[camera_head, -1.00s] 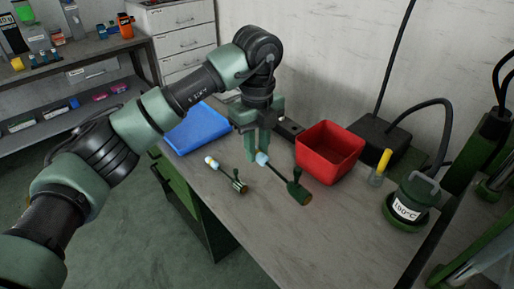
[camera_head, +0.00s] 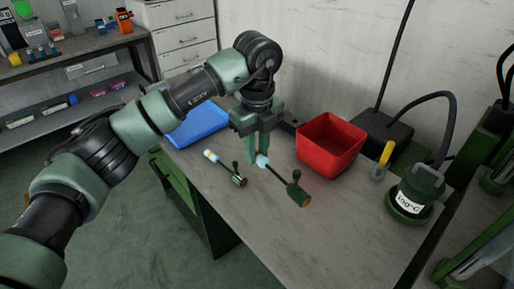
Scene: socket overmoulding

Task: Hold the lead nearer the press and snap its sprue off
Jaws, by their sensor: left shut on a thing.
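The lead nearer the press has a pale blue-white end (camera_head: 262,161), a thin dark cable and a green moulded plug (camera_head: 299,196). A green sprue (camera_head: 296,175) with a knob on top stands up from the plug. My left gripper (camera_head: 262,157) points down and is shut on this lead at its pale end; its fingers partly hide that end. My right gripper is not in view.
A red bin (camera_head: 330,147) stands just right of the gripper, and a blue tray (camera_head: 198,125) lies behind left. A green heated pot (camera_head: 407,204), a yellow-handled tool (camera_head: 386,155) and green machine parts (camera_head: 480,250) are at right. The bench front (camera_head: 310,240) is clear.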

